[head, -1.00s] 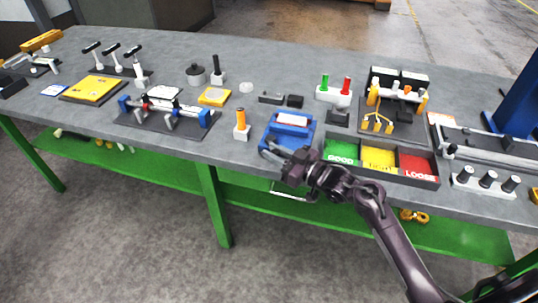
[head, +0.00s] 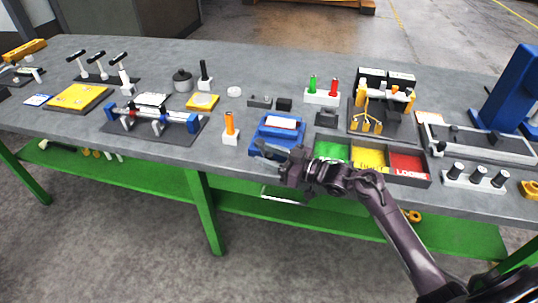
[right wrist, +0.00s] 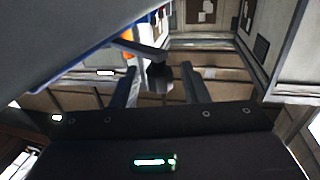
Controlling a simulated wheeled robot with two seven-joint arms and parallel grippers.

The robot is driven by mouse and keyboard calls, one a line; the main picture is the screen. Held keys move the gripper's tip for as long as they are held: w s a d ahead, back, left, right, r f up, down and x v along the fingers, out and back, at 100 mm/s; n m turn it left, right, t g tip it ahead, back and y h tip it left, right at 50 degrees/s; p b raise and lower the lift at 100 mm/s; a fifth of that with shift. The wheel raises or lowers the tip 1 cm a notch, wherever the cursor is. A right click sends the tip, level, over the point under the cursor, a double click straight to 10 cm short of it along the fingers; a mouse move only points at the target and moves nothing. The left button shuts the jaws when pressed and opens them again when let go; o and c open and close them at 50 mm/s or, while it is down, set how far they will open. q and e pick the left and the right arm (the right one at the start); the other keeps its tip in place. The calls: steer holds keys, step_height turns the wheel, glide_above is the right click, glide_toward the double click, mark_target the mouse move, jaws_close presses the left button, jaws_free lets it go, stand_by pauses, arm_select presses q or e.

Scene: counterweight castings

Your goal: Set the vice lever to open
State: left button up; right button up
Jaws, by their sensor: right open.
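My left gripper is out of view.
A bin tray (head: 425,181) with green, yellow and red compartments lies between my gripper and the vice, with my right arm across its front. A white block (head: 474,179) with black pegs stands before the vice. An orange-handled peg (head: 229,124) stands left of the blue box.

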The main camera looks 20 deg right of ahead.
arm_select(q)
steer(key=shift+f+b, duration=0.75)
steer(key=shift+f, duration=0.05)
arm_select(e)
steer(key=v, duration=0.7)
steer(key=shift+s+d, duration=0.25)
